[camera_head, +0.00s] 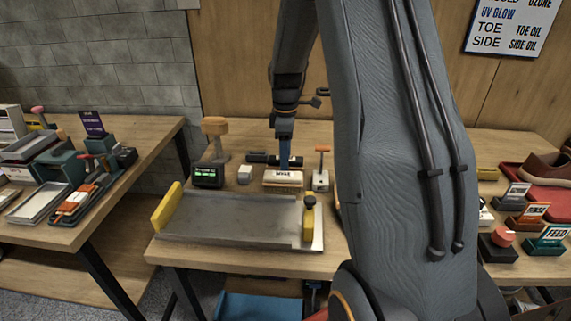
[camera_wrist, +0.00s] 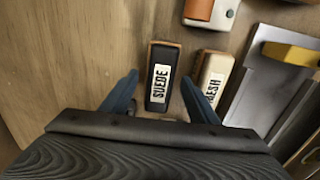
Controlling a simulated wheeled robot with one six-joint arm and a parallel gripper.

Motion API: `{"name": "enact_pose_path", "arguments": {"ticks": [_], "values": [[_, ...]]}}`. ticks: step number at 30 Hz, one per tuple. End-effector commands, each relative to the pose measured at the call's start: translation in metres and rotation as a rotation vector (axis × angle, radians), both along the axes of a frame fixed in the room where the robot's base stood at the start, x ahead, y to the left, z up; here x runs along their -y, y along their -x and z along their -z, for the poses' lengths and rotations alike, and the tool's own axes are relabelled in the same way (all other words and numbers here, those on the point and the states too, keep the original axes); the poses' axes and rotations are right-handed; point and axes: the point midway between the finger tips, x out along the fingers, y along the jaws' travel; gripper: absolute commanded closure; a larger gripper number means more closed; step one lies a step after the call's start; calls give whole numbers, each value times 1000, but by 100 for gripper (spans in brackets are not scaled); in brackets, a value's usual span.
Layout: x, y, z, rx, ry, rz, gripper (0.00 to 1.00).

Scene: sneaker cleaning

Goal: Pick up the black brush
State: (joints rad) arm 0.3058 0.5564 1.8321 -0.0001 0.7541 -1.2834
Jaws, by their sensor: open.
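The black brush (camera_wrist: 156,100) has a white label reading SUEDE and a brown edge. In the wrist view it lies between the blue fingers of my open gripper (camera_wrist: 160,80), with one finger on either side. I cannot tell whether the fingers touch it. In the head view the black brush (camera_head: 260,158) lies at the back of the middle table, partly hidden by my gripper (camera_head: 284,158), which points down over it. A cream brush (camera_wrist: 218,75) labelled MESH lies just right of the right finger, and it lies in front of the black brush in the head view (camera_head: 283,179).
A grey tray (camera_head: 230,222) with yellow ends stands in front. In the wrist view, bare wood (camera_wrist: 70,60) lies to the left.

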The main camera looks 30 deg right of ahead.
Motion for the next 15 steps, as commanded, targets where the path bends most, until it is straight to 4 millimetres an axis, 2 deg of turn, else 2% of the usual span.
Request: {"name": "enact_pose_path", "arguments": {"ticks": [6,13,15], "values": [[0,1,20,0,0,0,45],[0,0,21,1,1,1,45],[0,0,20,1,1,1,57]]}}
